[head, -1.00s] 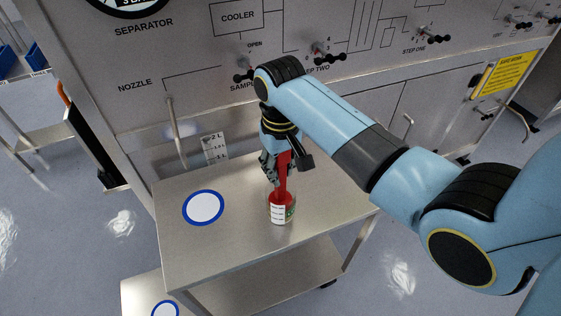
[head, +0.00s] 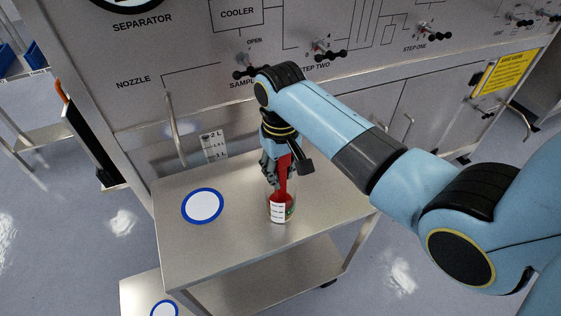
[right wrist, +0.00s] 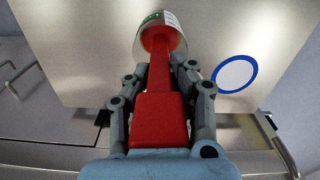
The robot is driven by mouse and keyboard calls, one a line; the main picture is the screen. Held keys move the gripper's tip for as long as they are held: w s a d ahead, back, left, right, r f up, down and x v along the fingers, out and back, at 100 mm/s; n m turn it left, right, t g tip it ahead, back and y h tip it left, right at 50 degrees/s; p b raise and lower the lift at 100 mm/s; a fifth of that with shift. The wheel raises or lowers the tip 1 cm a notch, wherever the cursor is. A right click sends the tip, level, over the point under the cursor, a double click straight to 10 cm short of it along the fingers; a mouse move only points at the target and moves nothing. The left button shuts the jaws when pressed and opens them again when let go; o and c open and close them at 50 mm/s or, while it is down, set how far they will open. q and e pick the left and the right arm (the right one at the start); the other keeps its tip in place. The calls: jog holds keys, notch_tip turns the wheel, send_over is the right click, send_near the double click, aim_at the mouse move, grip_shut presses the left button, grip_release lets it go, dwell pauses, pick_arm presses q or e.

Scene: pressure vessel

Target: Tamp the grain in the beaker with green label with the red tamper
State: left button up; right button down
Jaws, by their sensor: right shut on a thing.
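The red tamper (head: 284,182) is held upright by its handle in my right gripper (head: 277,170), which is shut on it. In the right wrist view, the tamper's red handle (right wrist: 160,118) lies between the fingers of the gripper (right wrist: 160,95). Its lower end is inside the glass beaker with the green label (head: 291,211), which stands on the steel cart. The beaker (right wrist: 150,18) also shows at the top of the right wrist view, its green label partly cut off. The grain is hard to make out behind the tamper and the label. My left gripper is not in view.
The steel cart top (head: 230,245) has a white disc with a blue ring (head: 202,206) to the left of the beaker. A panel with valve handles (head: 324,50) and a nozzle pipe (head: 174,132) stands behind. The cart is otherwise clear.

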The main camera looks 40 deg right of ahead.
aim_at(280, 162)
jog(key=shift+r, duration=0.1)
jog(key=shift+r+p, duration=0.75)
jog(key=shift+r, duration=0.7)
jog(key=shift+r, duration=4.25)
